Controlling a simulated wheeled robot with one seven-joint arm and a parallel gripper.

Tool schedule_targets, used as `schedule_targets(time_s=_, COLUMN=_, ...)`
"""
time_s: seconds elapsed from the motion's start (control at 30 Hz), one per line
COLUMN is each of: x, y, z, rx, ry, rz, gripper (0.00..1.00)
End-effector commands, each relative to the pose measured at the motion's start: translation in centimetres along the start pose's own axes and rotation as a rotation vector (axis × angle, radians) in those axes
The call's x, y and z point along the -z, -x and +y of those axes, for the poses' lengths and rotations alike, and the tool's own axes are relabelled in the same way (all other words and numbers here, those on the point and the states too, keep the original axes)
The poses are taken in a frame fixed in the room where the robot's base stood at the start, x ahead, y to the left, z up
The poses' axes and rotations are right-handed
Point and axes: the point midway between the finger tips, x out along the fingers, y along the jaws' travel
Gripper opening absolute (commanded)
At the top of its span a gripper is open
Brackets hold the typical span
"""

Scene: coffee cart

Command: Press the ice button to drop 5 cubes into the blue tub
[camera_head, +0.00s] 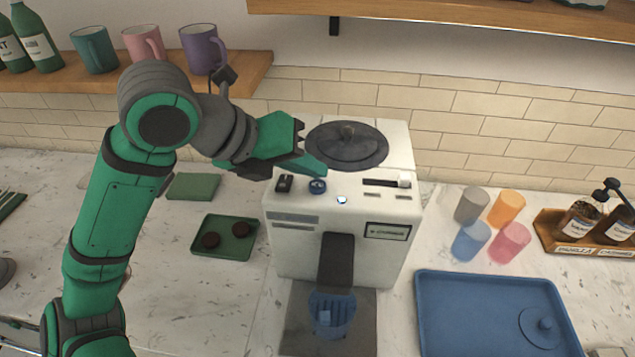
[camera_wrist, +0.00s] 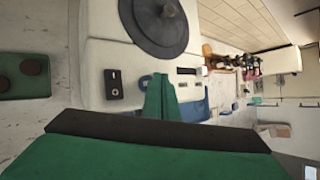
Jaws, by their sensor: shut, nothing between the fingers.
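The white ice machine (camera_head: 345,245) stands on the counter with a dark round lid on top. The clear blue tub (camera_head: 331,313) stands below the dark chute; a pale cube-like shape shows inside, but I cannot count cubes. My green gripper (camera_head: 318,168) is shut and empty, just above and behind the blue button. The wrist view shows its fingers (camera_wrist: 160,97) beside the button (camera_wrist: 145,81); contact is unclear.
A green tray (camera_head: 225,254) with two dark discs lies left of the machine. Several coloured cups (camera_head: 471,240) and a blue tray (camera_head: 485,335) are on the right. Syrup bottles (camera_head: 577,220) stand in a wooden holder. A shelf with mugs (camera_head: 143,44) is behind my arm.

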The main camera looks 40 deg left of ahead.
Motion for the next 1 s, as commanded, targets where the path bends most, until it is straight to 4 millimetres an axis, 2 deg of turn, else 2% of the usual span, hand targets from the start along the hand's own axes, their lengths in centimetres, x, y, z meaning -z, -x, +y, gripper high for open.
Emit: schedule_targets(time_s=1.0, x=0.51, y=-0.7, z=0.5, rx=0.0, ry=0.0, rz=0.0, gripper=0.0)
